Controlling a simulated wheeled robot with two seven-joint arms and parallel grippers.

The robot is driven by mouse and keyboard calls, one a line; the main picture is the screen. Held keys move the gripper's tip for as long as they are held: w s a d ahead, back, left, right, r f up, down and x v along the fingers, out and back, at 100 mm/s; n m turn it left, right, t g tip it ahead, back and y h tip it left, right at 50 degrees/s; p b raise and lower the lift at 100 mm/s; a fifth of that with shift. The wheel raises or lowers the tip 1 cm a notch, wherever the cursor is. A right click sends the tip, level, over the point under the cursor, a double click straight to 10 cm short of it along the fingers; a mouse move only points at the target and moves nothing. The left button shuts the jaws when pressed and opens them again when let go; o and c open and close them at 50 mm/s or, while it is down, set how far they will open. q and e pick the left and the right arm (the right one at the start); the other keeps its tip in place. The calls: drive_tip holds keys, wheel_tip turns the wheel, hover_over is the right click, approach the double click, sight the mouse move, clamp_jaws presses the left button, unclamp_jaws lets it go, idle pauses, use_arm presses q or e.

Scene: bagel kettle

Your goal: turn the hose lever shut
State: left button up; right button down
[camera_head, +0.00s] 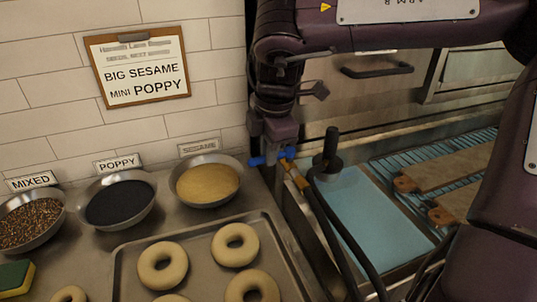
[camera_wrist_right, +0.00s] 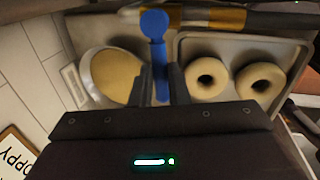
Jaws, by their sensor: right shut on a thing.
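The blue hose lever (camera_head: 257,161) sits beside the sesame bowl at the back edge of the steel counter. My right gripper (camera_head: 275,142) reaches down from above and is shut on the lever. In the right wrist view, the blue lever (camera_wrist_right: 155,26) runs between the two dark fingers (camera_wrist_right: 160,85), with its round end beyond them. A brass fitting (camera_head: 295,175) and a dark hose (camera_head: 330,222) lie just right of the lever. The gripper partly hides the valve body. My left gripper is not in view.
A sesame bowl (camera_head: 205,179) stands close left of the gripper, next to a poppy bowl (camera_head: 120,200) and a mixed-seed bowl (camera_head: 32,218). A bagel tray (camera_head: 128,262) lies in front. A basin of blue water (camera_head: 368,213) and boards (camera_head: 445,165) are at right.

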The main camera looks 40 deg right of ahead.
drive_tip(key=shift+w+m, duration=0.2)
drive_tip(key=shift+m, duration=0.2)
drive_tip(key=shift+r, duration=0.1)
drive_tip(key=c, duration=1.4)
unclamp_jaws()
drive_tip(key=r, duration=0.2)
drive_tip(key=s+r, duration=0.1)
drive_tip(key=r, duration=0.4)
drive_tip(key=shift+s+a+r, duration=0.2)
drive_tip(key=shift+r, duration=0.1)
